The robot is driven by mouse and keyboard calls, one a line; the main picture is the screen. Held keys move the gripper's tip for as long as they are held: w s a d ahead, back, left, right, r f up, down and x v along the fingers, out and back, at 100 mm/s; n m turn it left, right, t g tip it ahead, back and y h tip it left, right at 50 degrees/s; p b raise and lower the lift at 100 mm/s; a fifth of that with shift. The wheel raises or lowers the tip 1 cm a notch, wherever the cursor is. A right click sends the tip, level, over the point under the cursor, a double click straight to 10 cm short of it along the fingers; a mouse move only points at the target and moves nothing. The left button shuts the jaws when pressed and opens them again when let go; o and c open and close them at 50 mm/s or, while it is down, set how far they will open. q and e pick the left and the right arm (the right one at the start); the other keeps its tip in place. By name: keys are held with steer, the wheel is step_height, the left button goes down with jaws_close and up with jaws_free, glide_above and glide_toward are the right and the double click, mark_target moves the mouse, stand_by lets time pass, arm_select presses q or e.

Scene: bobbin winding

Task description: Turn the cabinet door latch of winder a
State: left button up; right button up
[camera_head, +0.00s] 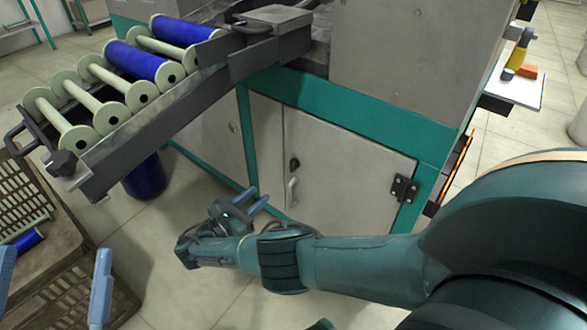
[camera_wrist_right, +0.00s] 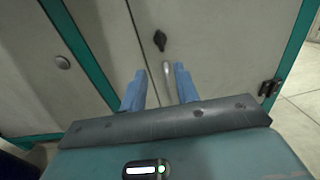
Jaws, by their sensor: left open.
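The cabinet door (camera_head: 340,160) of the winder is pale grey in a teal frame and looks closed. Its black latch (camera_head: 294,163) sits near the door's left edge, above a pale bar handle (camera_head: 292,190). My right gripper (camera_head: 260,195) is in front of the door, low and left of the handle in the head view, open and empty. In the right wrist view the latch (camera_wrist_right: 160,40) and handle (camera_wrist_right: 168,75) appear beyond and between the parted blue fingers (camera_wrist_right: 160,72), apparently not touched. My left gripper (camera_head: 55,255) is open at the lower left, partly cut off.
A sloping rack (camera_head: 160,115) with blue and empty bobbins juts out at upper left. Brown crates (camera_head: 62,255) stand below it. A dark hinge (camera_head: 404,188) is at the door's right edge. A side shelf (camera_head: 520,90) holds tools. The floor before the door is clear.

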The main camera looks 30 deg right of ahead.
mark_target(291, 168)
arm_select(q)
steer(key=shift+a+r+m+h+b, duration=0.1)
steer(key=shift+r+m+h+b, duration=0.5)
steer(key=shift+r+m, duration=0.1)
arm_select(e)
steer(key=x, duration=1.3)
steer(key=shift+c, duration=0.2)
steer(key=shift+s, duration=0.1)
jaws_close()
